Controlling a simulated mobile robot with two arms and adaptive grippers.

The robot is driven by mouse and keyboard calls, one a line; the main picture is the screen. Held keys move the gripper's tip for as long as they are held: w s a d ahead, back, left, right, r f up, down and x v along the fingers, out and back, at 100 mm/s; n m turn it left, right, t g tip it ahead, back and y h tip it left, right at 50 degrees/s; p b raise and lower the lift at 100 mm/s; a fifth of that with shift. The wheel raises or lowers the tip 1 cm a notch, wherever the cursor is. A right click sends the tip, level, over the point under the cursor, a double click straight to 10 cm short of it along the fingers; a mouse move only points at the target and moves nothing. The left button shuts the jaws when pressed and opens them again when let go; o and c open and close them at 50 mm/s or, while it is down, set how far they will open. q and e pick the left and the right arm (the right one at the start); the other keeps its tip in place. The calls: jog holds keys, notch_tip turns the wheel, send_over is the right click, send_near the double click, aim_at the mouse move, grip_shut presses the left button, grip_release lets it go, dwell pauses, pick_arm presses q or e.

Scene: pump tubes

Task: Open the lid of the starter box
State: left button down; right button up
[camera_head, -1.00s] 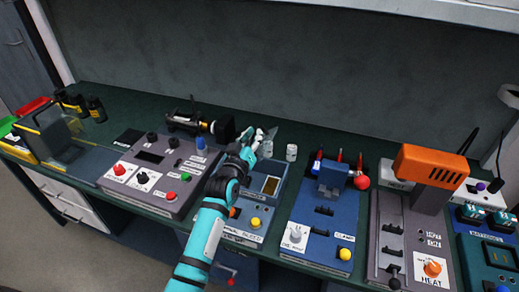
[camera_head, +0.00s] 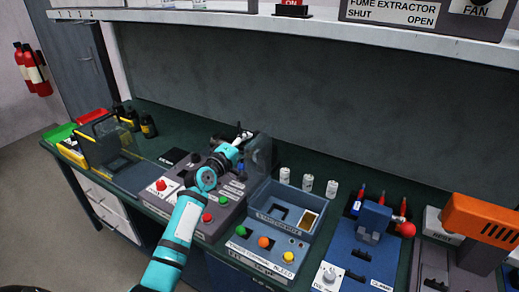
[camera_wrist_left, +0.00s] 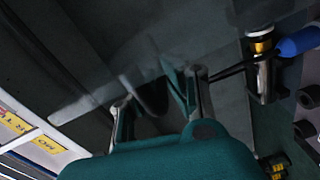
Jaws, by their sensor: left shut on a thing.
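The starter box (camera_head: 263,211) is a blue-grey box on the bench, with its label on the front and its top open. Its clear, smoky lid (camera_head: 260,158) stands raised at the box's back left. My left gripper (camera_head: 242,137) is at the upper edge of the lid, left of and above the box. In the left wrist view the gripper (camera_wrist_left: 160,97) is shut on the lid, whose see-through sheet (camera_wrist_left: 92,97) passes by the fingers. The exact contact is blurred. My right gripper is in neither current view.
Small white jars (camera_head: 308,182) stand behind the box. A grey control panel (camera_head: 212,215) lies to the left under my arm, and a blue clamp unit (camera_head: 350,262) to the right. A shelf (camera_head: 300,27) runs above the bench.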

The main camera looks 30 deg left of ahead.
pick_arm(q)
jog(key=shift+w+a+f+n+b, duration=0.1)
jog(key=shift+a+f+n+b, duration=0.25)
jog(key=shift+a, duration=0.3)
jog(key=shift+s+a+f+n+b, duration=0.1)
jog(key=shift+a+f+n+b, duration=0.1)
jog(key=shift+a+n, duration=0.35)
jog(key=shift+w+a+f+n+b, duration=0.1)
jog(key=shift+a+f+n+b, duration=0.2)
jog(key=shift+a, duration=0.4)
jog(key=c, duration=1.4)
grip_release()
jog(key=shift+f, duration=0.15)
jog(key=shift+d+f, duration=0.1)
jog(key=shift+f, duration=0.05)
jog(key=s, duration=0.8)
jog(key=s+a+r, duration=0.1)
jog(key=s, duration=0.3)
jog(key=shift+r, duration=0.1)
